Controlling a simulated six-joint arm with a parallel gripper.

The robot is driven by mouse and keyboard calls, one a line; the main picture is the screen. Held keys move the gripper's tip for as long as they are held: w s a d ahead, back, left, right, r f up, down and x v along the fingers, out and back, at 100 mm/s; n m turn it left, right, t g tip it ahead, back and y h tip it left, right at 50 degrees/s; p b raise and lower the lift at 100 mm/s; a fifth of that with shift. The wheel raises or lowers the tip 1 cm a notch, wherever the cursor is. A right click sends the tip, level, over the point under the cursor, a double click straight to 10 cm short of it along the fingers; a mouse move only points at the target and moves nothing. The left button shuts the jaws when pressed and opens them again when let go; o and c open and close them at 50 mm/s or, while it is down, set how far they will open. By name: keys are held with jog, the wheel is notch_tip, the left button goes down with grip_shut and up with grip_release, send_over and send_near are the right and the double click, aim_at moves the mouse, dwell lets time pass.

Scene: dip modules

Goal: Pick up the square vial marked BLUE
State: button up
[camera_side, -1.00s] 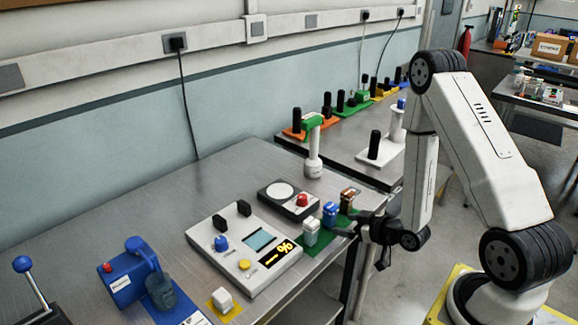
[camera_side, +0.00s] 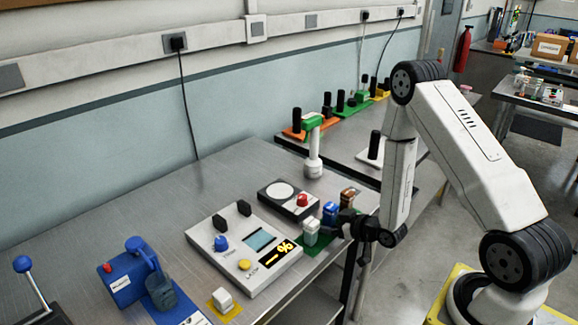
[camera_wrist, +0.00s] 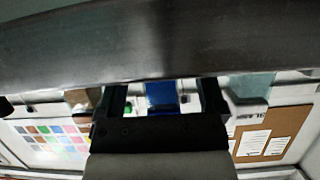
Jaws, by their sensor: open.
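The blue-capped square vial (camera_side: 330,212) stands between a white-capped vial (camera_side: 311,231) and a brown vial (camera_side: 348,197) on a green mat (camera_side: 324,241) at the table's right edge. Its marking is too small to read. My gripper (camera_side: 339,224) is at the blue vial's near side and covers part of it. In the wrist view, the blue vial (camera_wrist: 161,96) shows between the two dark, parted fingers of my gripper (camera_wrist: 163,100). I cannot tell how deep it sits between them.
A white console (camera_side: 243,255) with knobs and a display lies left of the vials. A small dark device with a red knob (camera_side: 302,200) stands behind. A blue device (camera_side: 128,277) and a white cube (camera_side: 222,299) are at front left.

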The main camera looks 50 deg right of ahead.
aim_at(333, 207)
dwell(0.3)
grip_shut()
jog(key=shift+r, duration=0.1)
jog(key=shift+r, duration=4.9)
